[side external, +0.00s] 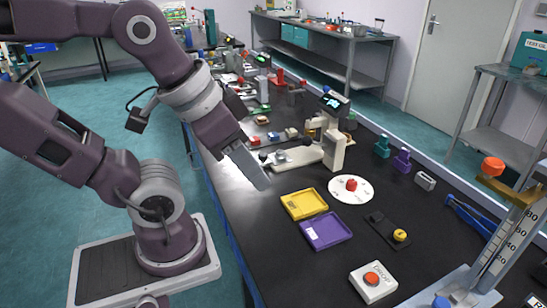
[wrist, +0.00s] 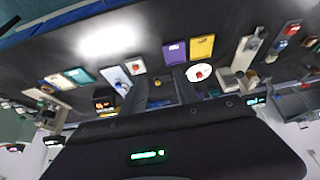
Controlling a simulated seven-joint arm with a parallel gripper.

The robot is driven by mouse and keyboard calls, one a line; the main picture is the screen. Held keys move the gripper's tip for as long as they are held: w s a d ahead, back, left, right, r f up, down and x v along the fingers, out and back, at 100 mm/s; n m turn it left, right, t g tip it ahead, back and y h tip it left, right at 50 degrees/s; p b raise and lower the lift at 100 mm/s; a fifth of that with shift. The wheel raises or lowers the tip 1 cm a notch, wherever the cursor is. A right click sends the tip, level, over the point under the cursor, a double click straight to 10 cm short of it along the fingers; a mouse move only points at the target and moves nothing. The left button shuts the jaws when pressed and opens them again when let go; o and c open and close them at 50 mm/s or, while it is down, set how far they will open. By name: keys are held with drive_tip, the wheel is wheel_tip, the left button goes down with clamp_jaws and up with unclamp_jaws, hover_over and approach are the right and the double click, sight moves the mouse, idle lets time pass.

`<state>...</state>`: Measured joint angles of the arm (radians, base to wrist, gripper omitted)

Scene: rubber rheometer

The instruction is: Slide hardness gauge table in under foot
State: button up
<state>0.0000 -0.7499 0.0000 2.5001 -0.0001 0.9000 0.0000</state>
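The hardness gauge (side external: 334,148) is a cream stand with a dark display head, standing on the black bench right of my gripper. Its pale table (side external: 297,156) extends left from the stand on a low base, with a dark knob at its outer end. The foot under the head is too small to make out clearly. The gauge also shows in the wrist view (wrist: 244,54), right of my fingers. My gripper (side external: 262,182) hangs above the bench's left edge, apart from the gauge. In the wrist view my gripper (wrist: 165,88) has its fingers apart, with nothing between them.
A yellow tray (side external: 304,204) and a purple tray (side external: 326,231) lie in front of the gauge. A white round plate with a red knob (side external: 351,184) sits right of them. A white box with an orange button (side external: 372,281) is nearer. Other instruments crowd the bench behind.

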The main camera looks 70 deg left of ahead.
idle(0.4)
drive_tip(key=o, duration=0.3)
drive_tip(key=shift+w, duration=0.1)
drive_tip(key=w+a+r+n+g, duration=0.1)
drive_tip(key=w+a+r+n, duration=0.15)
drive_tip(key=w, duration=0.35)
drive_tip(key=n+g, duration=0.5)
drive_tip(key=n, duration=0.2)
hover_over(263, 154)
drive_tip(key=shift+m, duration=0.25)
wheel_tip(263, 154, down, 18)
drive_tip(key=shift+d+f, duration=0.1)
drive_tip(key=shift+f, duration=0.15)
wheel_tip(263, 154, down, 7)
drive_tip(key=shift+f, duration=0.15)
clamp_jaws()
